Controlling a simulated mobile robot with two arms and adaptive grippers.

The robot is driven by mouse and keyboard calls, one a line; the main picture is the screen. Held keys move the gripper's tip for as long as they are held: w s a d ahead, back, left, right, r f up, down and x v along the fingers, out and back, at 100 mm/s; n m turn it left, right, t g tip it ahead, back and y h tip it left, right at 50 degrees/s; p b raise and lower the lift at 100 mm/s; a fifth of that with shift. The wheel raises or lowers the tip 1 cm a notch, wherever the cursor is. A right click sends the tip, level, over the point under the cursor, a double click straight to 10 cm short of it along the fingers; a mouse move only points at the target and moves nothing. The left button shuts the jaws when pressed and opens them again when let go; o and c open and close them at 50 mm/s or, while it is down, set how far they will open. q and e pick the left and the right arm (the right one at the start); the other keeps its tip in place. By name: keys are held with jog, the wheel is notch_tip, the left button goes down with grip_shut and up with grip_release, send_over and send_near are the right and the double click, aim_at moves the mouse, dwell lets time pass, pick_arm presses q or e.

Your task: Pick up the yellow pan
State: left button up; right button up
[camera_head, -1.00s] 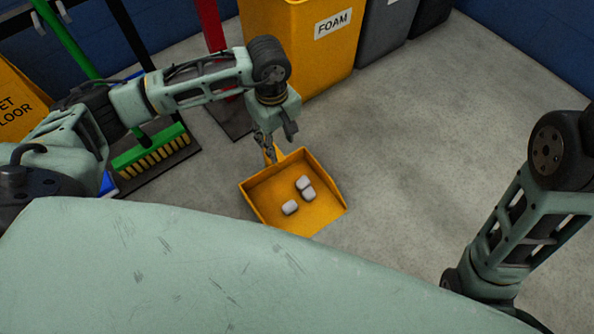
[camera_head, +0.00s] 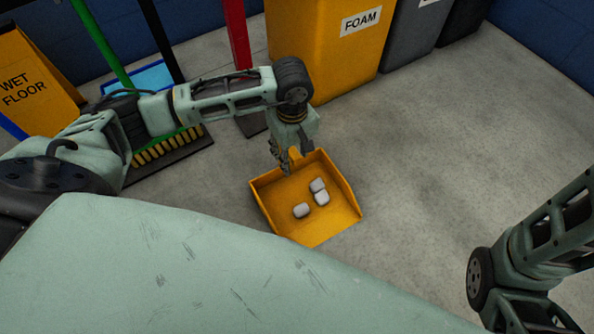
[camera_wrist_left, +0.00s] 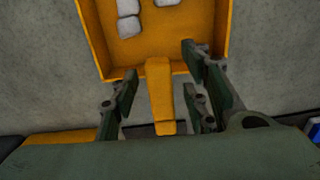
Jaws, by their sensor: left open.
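The yellow pan (camera_head: 318,222) is a dustpan lying on the grey floor, with three pale foam pieces (camera_head: 318,192) in it. Its rim and contents also show at the top of the left wrist view (camera_wrist_left: 168,47). My left gripper (camera_head: 292,165) is at the pan's back edge, over its handle. In the left wrist view the handle (camera_wrist_left: 160,95) lies between the open fingers of my left gripper (camera_wrist_left: 163,100), with gaps on both sides. In the head view my gripper hides most of the handle. My right arm shows at the right, but its gripper is out of view.
A yellow bin (camera_head: 325,50) labelled FOAM and a grey bin (camera_head: 415,35) stand behind the pan. A green broom (camera_head: 175,145) and a yellow wet-floor sign (camera_head: 35,80) are at the left. The floor right of the pan is clear.

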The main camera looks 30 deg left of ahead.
pick_arm(q)
grip_shut()
jog(key=shift+r, duration=0.1)
dwell(0.3)
